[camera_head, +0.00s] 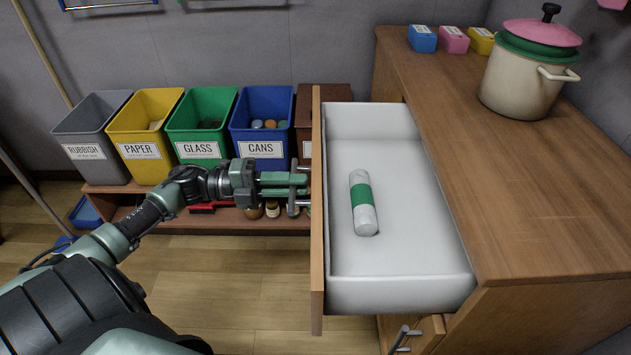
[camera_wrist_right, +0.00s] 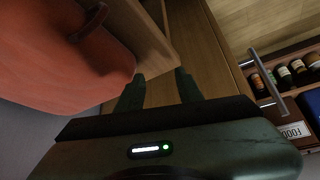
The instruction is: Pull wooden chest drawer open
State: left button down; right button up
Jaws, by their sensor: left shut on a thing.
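The wooden chest (camera_head: 545,215) stands at the right in the head view. Its top drawer (camera_head: 400,300) is pulled well out to the left, showing a white inside and a wooden front panel (camera_head: 317,270). A white roll with a green band (camera_head: 361,203) lies in the drawer. My left gripper (camera_head: 300,185) is at the outer face of the front panel, shut on the drawer handle, which is mostly hidden by the fingers. My right gripper (camera_wrist_right: 158,92) shows only in the right wrist view; its two fingers are apart with nothing seen between them.
A pot with a pink and green lid (camera_head: 530,65) and small coloured boxes (camera_head: 453,40) stand on the chest top. Several labelled bins (camera_head: 200,125) stand on a low shelf behind my left arm. In the right wrist view, a large red object (camera_wrist_right: 65,55) is close at left and a metal handle (camera_wrist_right: 265,80) at right.

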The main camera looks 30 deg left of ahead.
pick_arm(q)
jog(key=shift+s+a, duration=0.4)
jog(key=shift+a, duration=0.05)
pick_arm(e)
jog(key=shift+s+d+f, duration=0.15)
jog(key=shift+s, duration=0.25)
pick_arm(q)
jog(key=c, duration=1.3)
grip_release()
pick_arm(e)
jog(key=shift+g, duration=0.3)
pick_arm(q)
jog(key=p+v, duration=0.1)
jog(key=v, duration=0.6)
jog(key=shift+s+a, duration=0.2)
jog(key=shift+a, duration=0.15)
pick_arm(e)
jog(key=s, duration=0.1)
jog(key=s+g, duration=0.1)
jog(key=s, duration=0.1)
jog(key=s+d+f+g, duration=0.1)
jog(key=shift+s+d+h, duration=0.1)
jog(key=shift+s+h, duration=0.05)
jog(key=shift+h, duration=0.15)
